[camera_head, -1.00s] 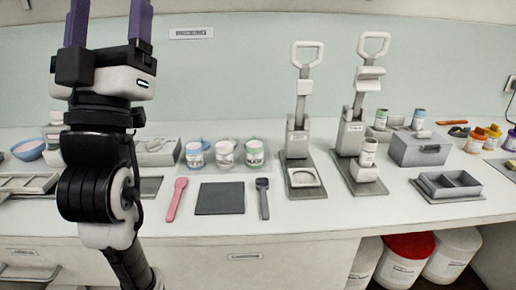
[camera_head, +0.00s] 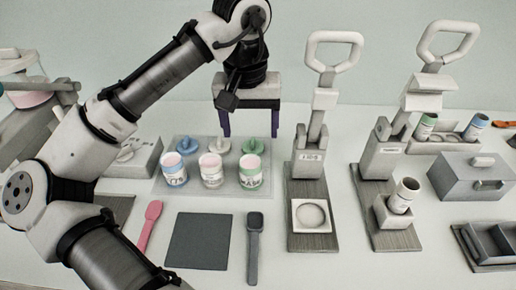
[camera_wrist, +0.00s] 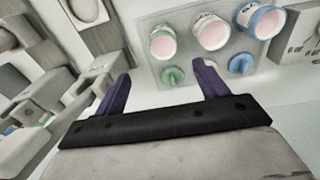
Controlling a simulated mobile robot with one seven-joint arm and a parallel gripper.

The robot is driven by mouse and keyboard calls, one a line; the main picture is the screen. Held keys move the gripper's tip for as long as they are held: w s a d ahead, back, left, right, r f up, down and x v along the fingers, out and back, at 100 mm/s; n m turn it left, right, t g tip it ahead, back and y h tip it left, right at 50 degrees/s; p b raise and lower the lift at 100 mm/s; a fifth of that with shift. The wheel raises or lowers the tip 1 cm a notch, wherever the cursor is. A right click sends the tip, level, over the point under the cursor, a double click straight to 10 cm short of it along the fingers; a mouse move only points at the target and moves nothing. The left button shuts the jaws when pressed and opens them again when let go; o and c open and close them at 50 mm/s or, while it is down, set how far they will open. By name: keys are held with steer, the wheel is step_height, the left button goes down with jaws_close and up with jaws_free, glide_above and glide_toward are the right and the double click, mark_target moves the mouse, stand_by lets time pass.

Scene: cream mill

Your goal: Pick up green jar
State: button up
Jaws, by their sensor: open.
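The green jar (camera_head: 250,172) is an open, white-labelled cup with a green rim and pinkish contents. It stands at the right end of a row of three jars on a clear tray (camera_head: 205,190). Its green lid (camera_head: 253,146) lies just behind it. In the wrist view the green jar (camera_wrist: 163,43) is at the top, with the green lid (camera_wrist: 173,76) nearer my fingers. My gripper (camera_head: 250,132) points down with its purple fingers apart and empty, above and behind the jar's end of the tray. In the wrist view my gripper (camera_wrist: 161,72) is not touching the jar.
A white jar (camera_head: 211,171) and a blue jar (camera_head: 174,170) stand to the left. A press (camera_head: 307,190) stands close on the right, another press (camera_head: 378,190) beyond it. A dark mat (camera_head: 199,240), a pink spatula (camera_head: 150,222) and a dark spatula (camera_head: 255,240) lie in front.

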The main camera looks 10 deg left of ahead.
mark_target(251, 171)
steer(key=shift+g, duration=0.3)
steer(key=f, duration=0.8)
steer(key=shift+s+a+p, duration=0.15)
steer(key=shift+a+p, duration=0.15)
steer(key=shift+p, duration=0.1)
steer(key=shift+w+d+f+p, duration=0.1)
steer(key=shift+f+p, duration=0.1)
steer(key=shift+f, duration=0.8)
steer(key=shift+w+f+p, duration=0.15)
steer(key=shift+f+p, duration=0.1)
steer(key=shift+f, duration=0.7)
steer(key=shift+w+d+f+p, duration=0.1)
steer(key=shift+f+p, duration=0.1)
steer(key=shift+f, duration=0.8)
steer(key=shift+c, duration=0.3)
steer(key=c, duration=1)
steer(key=shift+c, duration=0.2)
steer(key=shift+r, duration=0.15)
